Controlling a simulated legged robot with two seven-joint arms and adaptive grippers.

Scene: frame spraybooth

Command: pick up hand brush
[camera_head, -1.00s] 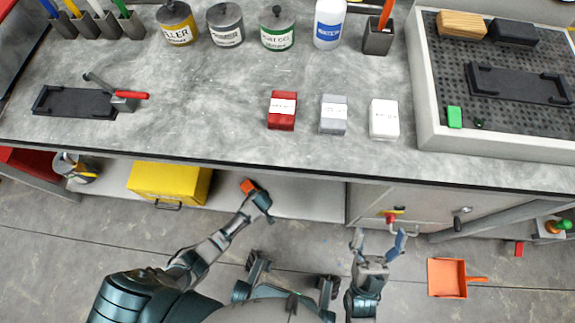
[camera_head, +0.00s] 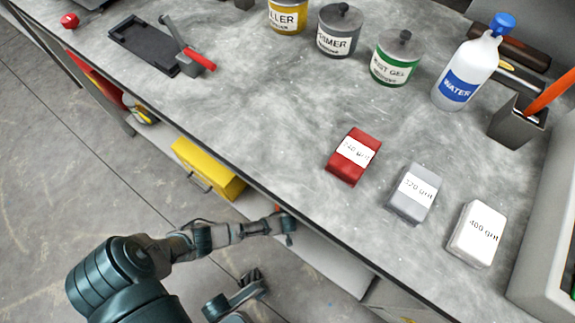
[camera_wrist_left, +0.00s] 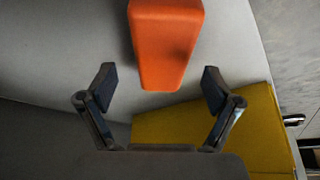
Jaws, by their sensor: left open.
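An orange tapered thing (camera_wrist_left: 167,45), perhaps the hand brush or its handle, shows at the top middle of the left wrist view, over the grey shelf. Only its orange part is in view, and no bristles show. My left gripper (camera_wrist_left: 158,90) is open and empty, with a finger on either side, just below its near end. In the head view my left gripper (camera_head: 287,227) is at the lower shelf under the bench edge, largely covering the orange thing (camera_head: 277,208).
A yellow box (camera_head: 208,168) is on the lower shelf and shows close by in the left wrist view (camera_wrist_left: 262,115). The grey worktop (camera_head: 260,110) overhangs the shelf and carries tins, a water bottle (camera_head: 468,75) and sanding blocks.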

